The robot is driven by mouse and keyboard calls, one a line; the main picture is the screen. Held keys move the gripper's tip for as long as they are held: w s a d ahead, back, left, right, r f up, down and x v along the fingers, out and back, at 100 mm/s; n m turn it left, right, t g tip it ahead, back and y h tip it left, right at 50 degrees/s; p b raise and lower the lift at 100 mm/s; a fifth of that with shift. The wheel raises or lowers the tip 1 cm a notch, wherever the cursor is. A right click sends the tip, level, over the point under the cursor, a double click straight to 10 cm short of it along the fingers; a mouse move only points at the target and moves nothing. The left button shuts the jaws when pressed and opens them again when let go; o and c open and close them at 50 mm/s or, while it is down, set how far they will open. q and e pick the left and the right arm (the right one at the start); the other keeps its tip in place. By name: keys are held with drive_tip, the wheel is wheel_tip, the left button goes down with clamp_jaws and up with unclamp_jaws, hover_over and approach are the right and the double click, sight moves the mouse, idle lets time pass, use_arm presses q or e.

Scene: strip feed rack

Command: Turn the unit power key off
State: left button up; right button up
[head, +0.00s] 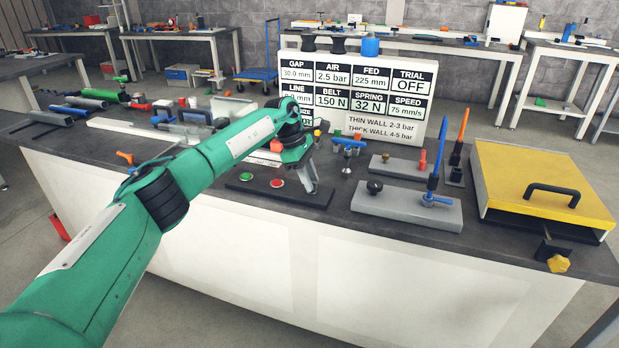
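I see no part clearly marked as the unit power key. A dark control plate (243,185) lies on the bench near its front edge, with a green button (246,177) and a red button (277,183). My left gripper (312,190) points down over the plate's right end, right of the red button. Its grey fingers hide whatever stands there, so I cannot tell whether they touch or hold something. A yellow knob (558,264) sits on a dark block at the bench's front right edge. My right gripper is out of view.
A white display board (385,139) stands behind my gripper, with TRIAL reading OFF. Grey fixtures with a blue-handled lever (434,170) and a yellow-lidded box (540,180) stand to the right. Tubes and small parts crowd the left of the bench.

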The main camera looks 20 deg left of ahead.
use_arm(q)
drive_tip(key=v, duration=1.4)
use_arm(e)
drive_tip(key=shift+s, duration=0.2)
use_arm(q)
drive_tip(key=shift+d+f, duration=0.1)
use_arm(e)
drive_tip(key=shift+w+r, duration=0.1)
